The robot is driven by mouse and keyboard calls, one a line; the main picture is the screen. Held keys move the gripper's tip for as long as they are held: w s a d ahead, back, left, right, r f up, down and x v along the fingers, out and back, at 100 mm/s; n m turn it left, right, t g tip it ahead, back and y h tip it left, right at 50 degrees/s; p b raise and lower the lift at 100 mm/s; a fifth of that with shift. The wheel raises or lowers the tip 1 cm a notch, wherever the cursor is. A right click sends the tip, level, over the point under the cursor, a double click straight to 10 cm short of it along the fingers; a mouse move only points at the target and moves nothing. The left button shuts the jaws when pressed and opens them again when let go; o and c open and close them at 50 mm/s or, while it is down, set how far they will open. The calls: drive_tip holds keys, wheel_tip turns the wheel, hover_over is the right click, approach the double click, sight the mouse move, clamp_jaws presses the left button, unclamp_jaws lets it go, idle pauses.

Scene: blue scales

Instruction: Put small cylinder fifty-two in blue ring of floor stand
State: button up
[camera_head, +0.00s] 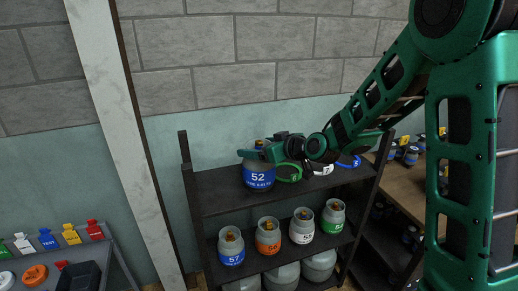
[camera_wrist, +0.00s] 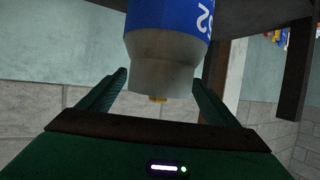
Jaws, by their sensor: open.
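Small cylinder fifty-two (camera_head: 257,175), grey with a blue band marked 52, stands upright at the left end of the top shelf of the dark floor stand (camera_head: 215,205). Its blue band and grey shoulder also show, upside down, in the wrist view (camera_wrist: 165,72). My gripper (camera_head: 268,150) is at the cylinder's top. In the wrist view its open fingers (camera_wrist: 160,78) lie on either side of the shoulder, with gaps showing. On the same shelf, to the right, are a green ring (camera_head: 290,174), a white ring (camera_head: 322,169) and a blue ring (camera_head: 349,162), partly hidden by my arm.
The lower shelf holds several cylinders, including blue 57 (camera_head: 231,250), an orange one (camera_head: 268,239), a white one (camera_head: 302,228) and a green one (camera_head: 333,219). A wooden table (camera_head: 402,190) is at right. A pale post (camera_head: 120,130) stands left of the stand.

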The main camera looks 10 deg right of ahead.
drive_tip(key=shift+r, duration=0.1)
drive_tip(key=v, duration=1.2)
drive_tip(key=shift+d, duration=0.1)
